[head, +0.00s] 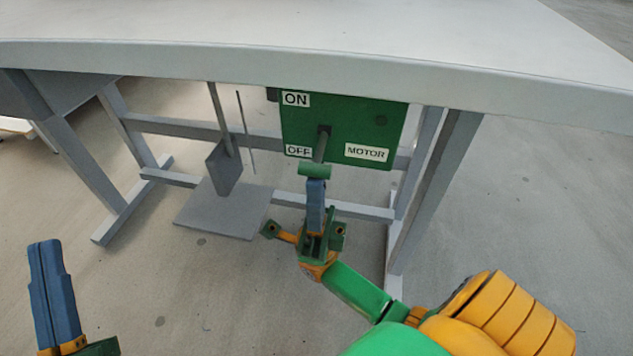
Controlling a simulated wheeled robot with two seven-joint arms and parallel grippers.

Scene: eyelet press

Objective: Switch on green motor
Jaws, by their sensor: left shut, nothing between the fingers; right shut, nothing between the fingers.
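The green motor switch box (345,125) hangs under the table's front edge, with labels ON at the top left, OFF at the lower left and MOTOR at the lower right. Its lever (320,147) points downward beside the OFF label and ends in a green handle (314,171). My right gripper (316,184) is shut, with its blue fingertips at the underside of the handle. I cannot tell whether they touch it. My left gripper (45,245) is shut and empty at the lower left, far from the box.
The white table top (330,30) overhangs the box. Grey table legs (430,190) stand to the right of the box, and a crossbar runs behind. A grey pedal plate (225,210) with an upright panel and rods stands left. The floor in front is open.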

